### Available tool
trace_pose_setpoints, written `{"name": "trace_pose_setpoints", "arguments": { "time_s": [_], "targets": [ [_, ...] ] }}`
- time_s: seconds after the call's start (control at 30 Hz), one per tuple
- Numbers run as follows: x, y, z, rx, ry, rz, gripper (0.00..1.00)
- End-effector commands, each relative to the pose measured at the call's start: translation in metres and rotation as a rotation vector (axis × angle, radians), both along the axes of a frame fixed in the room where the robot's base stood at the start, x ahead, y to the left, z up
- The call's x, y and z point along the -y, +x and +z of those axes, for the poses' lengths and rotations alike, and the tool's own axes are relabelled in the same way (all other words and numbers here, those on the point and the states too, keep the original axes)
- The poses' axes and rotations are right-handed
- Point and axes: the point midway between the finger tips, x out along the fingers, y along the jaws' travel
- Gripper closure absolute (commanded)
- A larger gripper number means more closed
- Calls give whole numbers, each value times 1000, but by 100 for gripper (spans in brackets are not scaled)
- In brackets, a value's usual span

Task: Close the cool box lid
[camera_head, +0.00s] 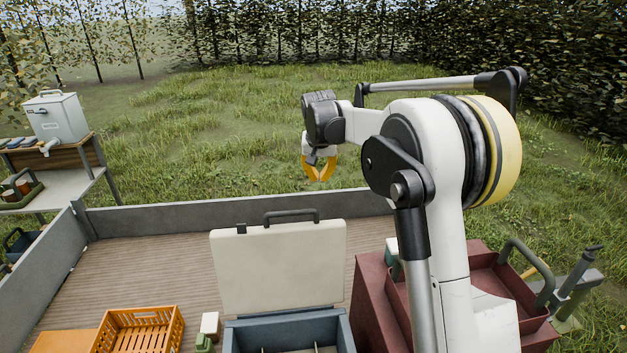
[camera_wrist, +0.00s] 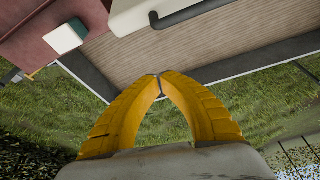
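The cool box (camera_head: 287,337) is blue-grey and stands at the front of the wooden deck. Its cream lid (camera_head: 278,268) stands open, nearly upright, at the box's far side, with a dark handle (camera_head: 291,213) on its upper edge. Part of the lid (camera_wrist: 165,12) and its handle also show at the top of the wrist view. My gripper (camera_head: 319,178) is in the air beyond the lid, above and to its right, apart from it. Its two yellow fingers meet at the tips in the wrist view (camera_wrist: 160,78), with nothing visible between them. The box's lower part is cut off by the picture's edge.
A red cabinet (camera_head: 374,306) with a tray on top stands right of the cool box, partly behind my arm. An orange crate (camera_head: 140,325) and a small white-topped item (camera_head: 210,323) stand to the left. A grey side wall (camera_head: 170,215) edges the deck; the deck behind the lid is clear.

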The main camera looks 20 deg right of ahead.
Motion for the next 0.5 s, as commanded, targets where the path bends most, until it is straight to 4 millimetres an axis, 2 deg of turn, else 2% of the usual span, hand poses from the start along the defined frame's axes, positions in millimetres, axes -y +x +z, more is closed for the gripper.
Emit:
{"name": "trace_pose_setpoints", "arguments": {
  "time_s": [0.43,0.47,0.5],
  "targets": [
    [11,29,-83,1,0,0,100],
    [11,28,-85,1,0,1,100],
    [7,19,-83,1,0,2,100]
  ]
}}
